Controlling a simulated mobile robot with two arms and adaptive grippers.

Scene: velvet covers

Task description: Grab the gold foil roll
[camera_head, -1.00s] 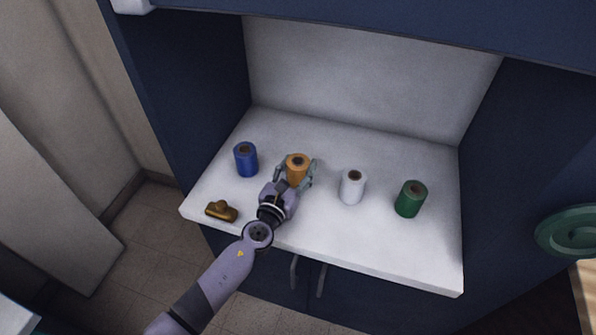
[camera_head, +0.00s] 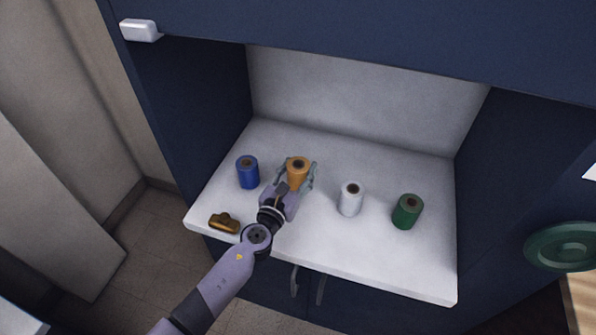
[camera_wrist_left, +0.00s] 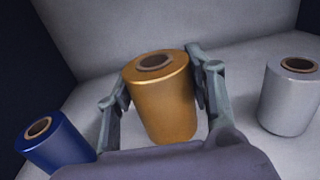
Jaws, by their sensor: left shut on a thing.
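The gold foil roll (camera_head: 298,171) is an upright orange-gold cylinder with a dark core, over the white shelf between the blue and white rolls. My left gripper (camera_head: 296,180) is shut on it, one finger on each side. In the left wrist view the gold foil roll (camera_wrist_left: 161,98) sits between the fingers of my left gripper (camera_wrist_left: 160,95), slightly tilted in the picture. Its lower part is partly hidden by the gripper, so I cannot tell whether it touches the shelf. My right gripper is not in view.
A blue roll (camera_head: 247,172) stands left of the gold one. A white roll (camera_head: 350,199) and a green roll (camera_head: 407,212) stand to the right. A small brown-gold object (camera_head: 224,223) lies at the front left of the white shelf (camera_head: 385,262). Dark blue cabinet walls flank the shelf.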

